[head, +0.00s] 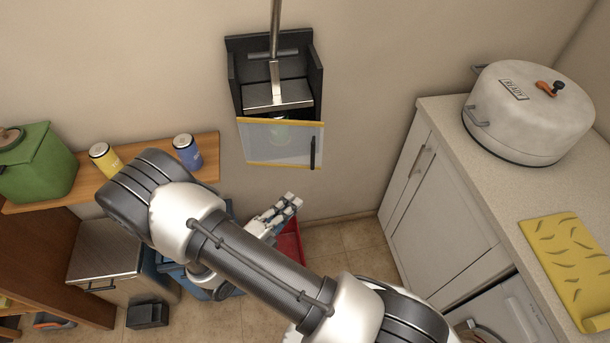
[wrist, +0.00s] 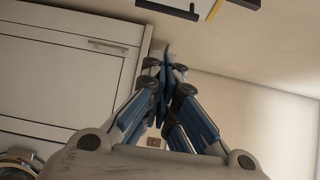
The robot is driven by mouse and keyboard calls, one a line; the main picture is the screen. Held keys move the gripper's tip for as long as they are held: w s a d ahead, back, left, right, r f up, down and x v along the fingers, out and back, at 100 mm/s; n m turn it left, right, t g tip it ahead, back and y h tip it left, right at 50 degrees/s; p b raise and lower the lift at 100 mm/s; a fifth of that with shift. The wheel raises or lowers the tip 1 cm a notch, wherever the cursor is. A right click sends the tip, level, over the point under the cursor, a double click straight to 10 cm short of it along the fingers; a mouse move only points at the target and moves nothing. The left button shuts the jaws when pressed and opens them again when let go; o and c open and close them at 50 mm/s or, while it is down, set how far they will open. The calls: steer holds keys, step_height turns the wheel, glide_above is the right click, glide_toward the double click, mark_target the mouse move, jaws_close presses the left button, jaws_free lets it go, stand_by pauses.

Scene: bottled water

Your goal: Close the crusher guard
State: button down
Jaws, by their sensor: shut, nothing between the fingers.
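The crusher (head: 317,75) is a dark box on the wall with a metal lever and a metal press plate. Its guard (head: 258,144) is a clear panel with a yellow edge and a dark vertical handle (head: 313,152) at its right. The guard hangs at the front, below the press plate; I cannot tell if it is fully shut. A greenish shape shows faintly behind it. My gripper (head: 294,202) is shut and empty, below the guard and apart from it. In the wrist view my gripper (wrist: 168,60) points toward the wall, with part of the yellow edge (wrist: 214,10) at the top.
A wooden shelf (head: 205,150) at left holds a yellow can (head: 104,158), a blue can (head: 187,152) and a green container (head: 40,165). A red bin (head: 290,246) is on the floor below.

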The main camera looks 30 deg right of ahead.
mark_target(319, 151)
steer(key=shift+w+a+b+x, duration=0.2)
steer(key=shift+w+b+x, duration=0.25)
steer(key=shift+x, duration=1.65)
steer(key=shift+w+a+b+x, duration=0.15)
steer(key=shift+w+b+x, duration=0.3)
steer(key=shift+x, duration=1.7)
steer(key=shift+w+a+b+x, duration=0.2)
steer(key=shift+w+b+x, duration=0.3)
steer(key=shift+x, duration=1.6)
steer(key=shift+s, duration=0.15)
steer(key=w+d+p, duration=0.1)
steer(key=w+d, duration=0.4)
